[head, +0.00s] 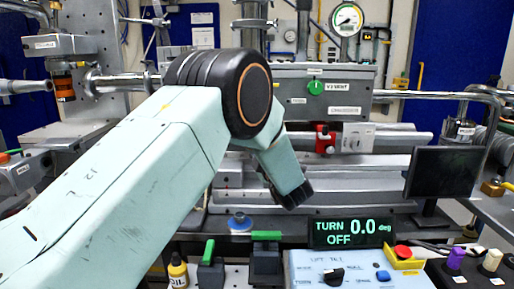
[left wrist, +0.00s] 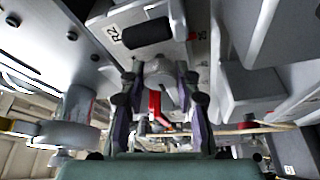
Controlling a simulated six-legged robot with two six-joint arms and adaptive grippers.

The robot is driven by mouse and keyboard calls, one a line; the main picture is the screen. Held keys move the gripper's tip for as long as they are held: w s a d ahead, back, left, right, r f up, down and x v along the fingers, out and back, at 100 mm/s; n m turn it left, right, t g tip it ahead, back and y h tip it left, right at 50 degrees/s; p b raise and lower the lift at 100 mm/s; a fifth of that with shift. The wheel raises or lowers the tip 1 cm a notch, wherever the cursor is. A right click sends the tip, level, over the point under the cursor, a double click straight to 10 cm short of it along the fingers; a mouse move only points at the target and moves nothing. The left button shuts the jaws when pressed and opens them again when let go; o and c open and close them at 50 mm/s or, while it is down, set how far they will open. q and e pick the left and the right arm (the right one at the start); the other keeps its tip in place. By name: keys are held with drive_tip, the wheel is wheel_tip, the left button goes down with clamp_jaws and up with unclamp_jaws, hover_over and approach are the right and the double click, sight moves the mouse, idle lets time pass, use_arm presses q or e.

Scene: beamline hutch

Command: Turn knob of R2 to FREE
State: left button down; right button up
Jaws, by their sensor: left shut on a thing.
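In the left wrist view, a grey panel with an R2 label (left wrist: 113,33) and a dark rectangular plate is at the top. Below it is a pale round knob (left wrist: 158,68) with a red part (left wrist: 155,104) showing under it. My left gripper (left wrist: 160,82) has one finger on each side of the knob and is shut on it. Which mark the knob points at cannot be read. In the head view my left arm crosses the middle and hides the R2 knob and the fingertips. My right gripper is not in view.
A V3 VENT box (head: 335,95) with a green knob, a red block (head: 325,139) and a gauge (head: 347,19) are behind my arm. A dark monitor (head: 441,172) stands at right. A control box (head: 360,272), an oil bottle (head: 178,272) and green-handled items are in front.

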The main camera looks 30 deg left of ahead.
use_arm(q)
drive_tip(key=c, duration=1.4)
unclamp_jaws()
drive_tip(key=shift+o, duration=0.9)
drive_tip(key=shift+s+r, duration=0.1)
drive_tip(key=shift+s, duration=0.1)
drive_tip(key=v, duration=1.2)
